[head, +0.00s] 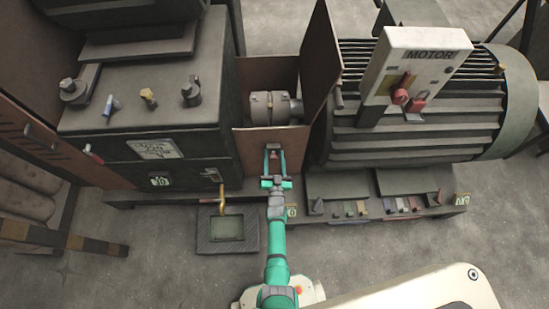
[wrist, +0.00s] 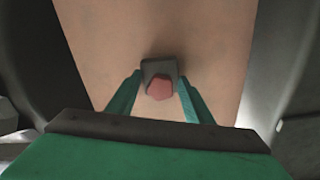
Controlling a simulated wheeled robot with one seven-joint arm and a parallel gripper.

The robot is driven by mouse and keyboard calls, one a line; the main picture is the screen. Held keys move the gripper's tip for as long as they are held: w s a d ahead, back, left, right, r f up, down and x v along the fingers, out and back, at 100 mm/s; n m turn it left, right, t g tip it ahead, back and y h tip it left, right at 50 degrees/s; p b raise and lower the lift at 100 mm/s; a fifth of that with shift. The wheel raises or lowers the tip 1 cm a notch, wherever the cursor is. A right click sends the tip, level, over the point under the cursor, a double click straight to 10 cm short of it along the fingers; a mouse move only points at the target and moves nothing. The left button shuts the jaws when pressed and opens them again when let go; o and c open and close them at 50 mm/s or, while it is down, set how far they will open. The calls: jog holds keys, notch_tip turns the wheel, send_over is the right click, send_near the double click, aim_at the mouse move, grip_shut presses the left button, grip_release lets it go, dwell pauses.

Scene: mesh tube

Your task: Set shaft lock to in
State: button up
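A red six-sided knob (wrist: 159,87) on a small dark block (wrist: 158,66) sits on a plain tan panel (wrist: 210,40) in the wrist view. I take it for the shaft lock, but I see no label. My gripper (head: 272,151) is at this panel, below the grey shaft coupling (head: 270,107) in the head view. Its green fingers are open, one on each side of the knob in the wrist view (wrist: 160,76). A gap shows between each finger and the red knob. In the head view the knob is small and partly hidden between the fingers.
Brown guard plates (head: 320,65) stand around the coupling. The ribbed motor (head: 420,115) with its red-handled switch box (head: 415,65) is on the right. A dark machine housing (head: 150,100) is on the left. A low tray (head: 228,228) lies on the floor at left.

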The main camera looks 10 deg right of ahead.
jog(key=shift+a, duration=0.1)
jog(key=s+a, duration=0.2)
jog(key=s, duration=0.8)
jog(key=shift+s, duration=0.3)
dwell(0.3)
jog(key=s+a+r+n, duration=0.1)
jog(key=s+a+r, duration=0.25)
jog(key=s, duration=0.25)
jog(key=s+a+r+g+y, duration=0.1)
jog(key=s+a+r, duration=0.1)
jog(key=s+r, duration=0.25)
jog(key=s+a+r+n, duration=0.1)
jog(key=s+a+r, duration=0.15)
jog(key=s, duration=0.35)
jog(key=s+r+n, duration=0.1)
jog(key=s+r, duration=0.2)
jog(key=r, duration=0.4)
jog(key=s+a+r+n+y, duration=0.1)
jog(key=s+r, duration=0.3)
jog(key=r, duration=0.3)
jog(key=s+a+r+n+g+y, duration=0.1)
jog(key=s+r, duration=0.2)
jog(key=r, duration=0.4)
jog(key=shift+s+a+r, duration=0.15)
jog(key=shift+s+a, duration=0.05)
jog(key=shift+s, duration=0.2)
jog(key=shift+c, duration=0.3)
